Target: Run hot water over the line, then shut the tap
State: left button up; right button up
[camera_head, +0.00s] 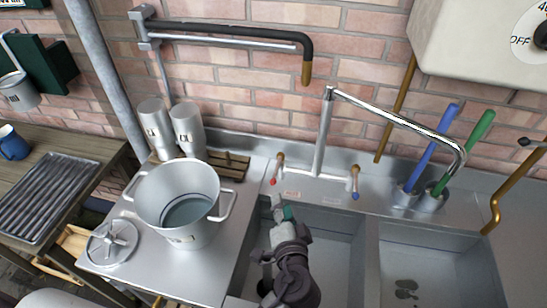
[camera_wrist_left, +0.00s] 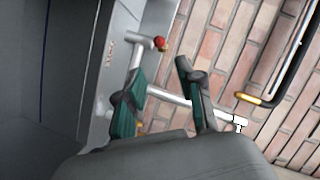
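A chrome tap (camera_head: 322,140) stands behind the sink, its long spout swung right, with no visible stream from it. Its red-marked handle (camera_head: 278,168) is on the left and its blue-marked handle (camera_head: 354,180) on the right. My left gripper (camera_head: 283,210) is over the left basin, just below and in front of the red handle. In the left wrist view its green-padded fingers (camera_wrist_left: 161,72) are apart and empty. The red knob (camera_wrist_left: 160,43) shows beyond the fingertips, not clearly touched. I cannot identify the line for certain. My right gripper is not in view.
A two-handled pot (camera_head: 180,195) with liquid inside stands left of the sink, beside a lid (camera_head: 112,243) and steel canisters (camera_head: 187,128). A black hose arm (camera_head: 235,30) with a brass tip hangs above. Blue and green brushes (camera_head: 433,150) stand right. The right basin (camera_head: 430,270) is open.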

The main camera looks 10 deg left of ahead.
pick_arm(q)
jog(key=p, duration=0.2)
send_near(276, 171)
jog(key=w, duration=0.4)
jog(key=w+a+f+p, duration=0.1)
jog(key=w, duration=0.1)
jog(key=w+a+f, duration=0.1)
jog(key=shift+w+a+f, duration=0.1)
jog(key=shift+w+a, duration=0.15)
jog(key=shift+w, duration=0.05)
jog(key=shift+w+a+f, duration=0.15)
jog(key=shift+w+a, duration=0.05)
jog(key=shift+w, duration=0.4)
jog(key=shift+w+a+f, duration=0.1)
jog(key=shift+w, duration=0.15)
grip_shut()
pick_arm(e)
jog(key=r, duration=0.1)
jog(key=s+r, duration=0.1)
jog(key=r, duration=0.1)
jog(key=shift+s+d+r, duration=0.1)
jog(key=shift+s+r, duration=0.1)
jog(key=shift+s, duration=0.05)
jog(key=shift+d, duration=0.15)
